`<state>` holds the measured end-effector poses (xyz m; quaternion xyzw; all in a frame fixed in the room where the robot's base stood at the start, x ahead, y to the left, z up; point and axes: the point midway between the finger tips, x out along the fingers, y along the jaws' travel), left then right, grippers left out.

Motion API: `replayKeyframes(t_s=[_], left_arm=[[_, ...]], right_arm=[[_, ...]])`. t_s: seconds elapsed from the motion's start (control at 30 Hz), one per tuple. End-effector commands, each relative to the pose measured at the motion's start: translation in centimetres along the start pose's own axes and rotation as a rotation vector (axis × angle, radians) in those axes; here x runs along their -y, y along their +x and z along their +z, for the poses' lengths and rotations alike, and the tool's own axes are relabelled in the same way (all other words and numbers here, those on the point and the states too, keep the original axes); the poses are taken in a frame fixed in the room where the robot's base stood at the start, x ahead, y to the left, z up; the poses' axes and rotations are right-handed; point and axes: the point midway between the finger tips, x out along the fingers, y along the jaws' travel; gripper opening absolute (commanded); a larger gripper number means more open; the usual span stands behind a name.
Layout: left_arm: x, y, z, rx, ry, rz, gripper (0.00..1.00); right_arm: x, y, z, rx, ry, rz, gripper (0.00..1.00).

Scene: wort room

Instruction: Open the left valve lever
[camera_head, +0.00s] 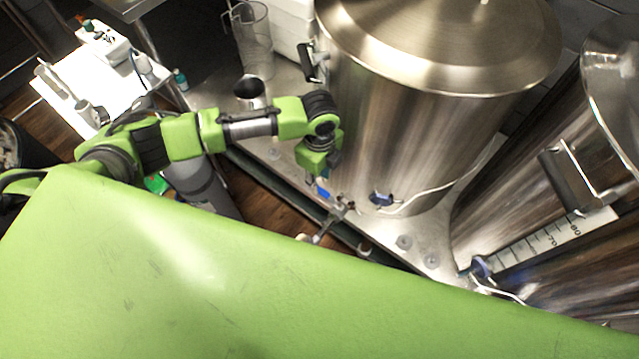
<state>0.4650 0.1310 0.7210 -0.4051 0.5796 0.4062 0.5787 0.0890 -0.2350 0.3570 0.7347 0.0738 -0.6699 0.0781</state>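A large steel kettle (385,120) stands at the centre. Low on its front left is a metal valve (342,208) with a spout, and a small blue lever (323,192) shows beside it. My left gripper (322,176) reaches down just above the blue lever. Its fingers are small and dark here, so I cannot tell whether they are open or touch the lever. Another dark blue fitting (381,199) sits on the kettle to the right, by a white cable. My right gripper is not in view.
A second steel vessel (520,185) with a scale stands at right, with a blue-handled fitting (481,267) low on it. The kettle stands on a metal bench (415,232). A clear jug (252,40) is behind my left arm. A white table (85,75) with bottles stands far left.

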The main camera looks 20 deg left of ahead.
Motion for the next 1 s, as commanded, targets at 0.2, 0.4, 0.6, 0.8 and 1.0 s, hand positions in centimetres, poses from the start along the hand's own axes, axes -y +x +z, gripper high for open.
replayKeyframes(t_s=[0.2,0.4,0.6,0.8,1.0], left_arm=[[0.0,3.2,0.0,0.001,-0.001,0.001,0.29],[0.0,4.2,0.0,0.000,0.001,-0.001,0.29],[0.0,4.2,0.0,0.000,0.000,-0.001,0.29],[0.0,4.2,0.0,0.000,0.000,-0.001,0.00],[0.0,4.2,0.0,0.000,-0.003,-0.001,0.00]], right_arm=[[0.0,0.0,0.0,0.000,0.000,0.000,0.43],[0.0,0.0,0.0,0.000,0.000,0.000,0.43],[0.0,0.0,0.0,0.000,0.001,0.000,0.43],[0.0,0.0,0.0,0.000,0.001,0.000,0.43],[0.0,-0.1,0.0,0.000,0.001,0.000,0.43]])
